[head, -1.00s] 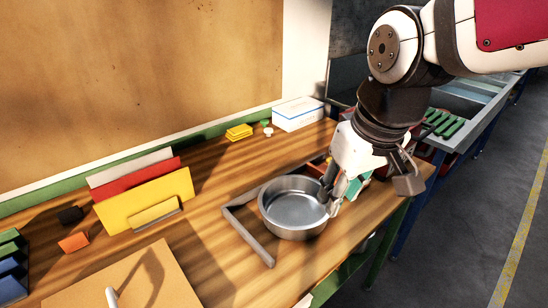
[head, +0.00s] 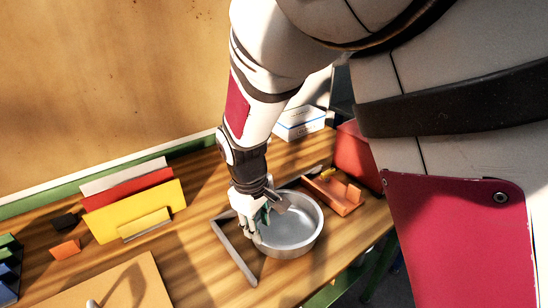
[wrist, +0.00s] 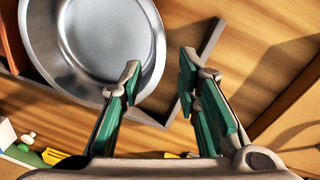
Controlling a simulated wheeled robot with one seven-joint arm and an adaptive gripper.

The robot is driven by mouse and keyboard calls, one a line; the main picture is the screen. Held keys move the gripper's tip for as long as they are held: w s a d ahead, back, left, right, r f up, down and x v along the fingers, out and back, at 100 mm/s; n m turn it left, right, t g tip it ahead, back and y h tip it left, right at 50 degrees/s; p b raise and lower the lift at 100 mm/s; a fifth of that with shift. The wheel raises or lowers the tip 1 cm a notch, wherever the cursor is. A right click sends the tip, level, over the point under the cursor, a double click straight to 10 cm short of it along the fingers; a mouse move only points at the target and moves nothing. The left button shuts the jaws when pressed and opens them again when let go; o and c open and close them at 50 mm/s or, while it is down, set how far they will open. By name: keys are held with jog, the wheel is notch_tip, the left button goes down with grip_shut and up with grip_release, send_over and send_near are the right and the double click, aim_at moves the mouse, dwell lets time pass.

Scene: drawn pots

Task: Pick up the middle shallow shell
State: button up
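A round, shallow metal shell (head: 288,233) with a flared rim stands on the wooden table, inside a low grey corner frame (head: 234,252). It is the only such shell I can see. It looks empty. In the wrist view the shell (wrist: 100,40) fills the upper left. My gripper (head: 266,214) is at the shell's left rim in the head view. In the wrist view my gripper (wrist: 160,75) is open, with one green-padded finger over the shell's inside and the other outside the wall. The rim shows between them. Whether either finger touches it I cannot tell.
An orange wooden holder (head: 338,192) and a red bin (head: 356,155) stand right of the shell. A white box (head: 300,123) is at the back. Yellow and red upright panels (head: 135,212) stand left.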

aim_at(265, 243)
jog(key=shift+w+d+f, duration=0.1)
jog(key=shift+d+f, duration=0.1)
jog(key=shift+f, duration=1.25)
jog(key=shift+w+d+f, duration=0.15)
jog(key=shift+d+f, duration=0.05)
jog(key=shift+f, duration=1.25)
jog(key=shift+w+d+f, duration=0.1)
jog(key=shift+d+f, duration=0.1)
jog(key=shift+f, duration=1.25)
grip_shut()
